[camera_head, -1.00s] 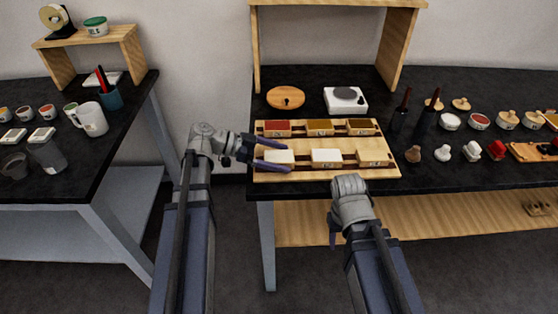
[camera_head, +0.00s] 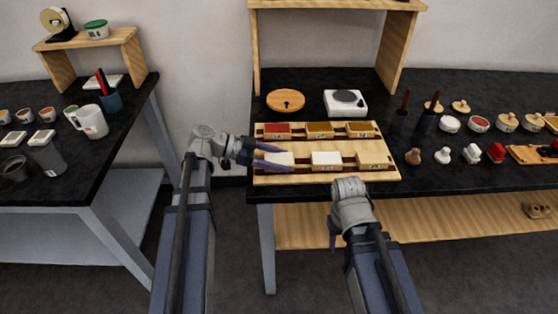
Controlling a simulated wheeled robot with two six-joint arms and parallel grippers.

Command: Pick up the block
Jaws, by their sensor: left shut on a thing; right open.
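A wooden tray (camera_head: 262,176) on the dark bench holds two rows of small wooden blocks. The back row has red, brown-yellow and yellow tops; the front row has pale tops. My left gripper (camera_head: 277,157) reaches in from the left and is shut on the left front pale-topped block (camera_head: 283,159), one purple finger at its back and one at its front. The block still sits at its place in the tray. My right gripper (camera_head: 333,236) is at the bench's front edge, mostly hidden behind its own wrist; it is open and apart from the blocks.
A round wooden lid (camera_head: 285,99) and a white scale (camera_head: 345,102) stand behind the tray under a wooden shelf (camera_head: 392,45). Dark upright tools, stamps and small pots stand to the right. A left table (camera_head: 120,140) holds a white mug (camera_head: 92,121) and cups.

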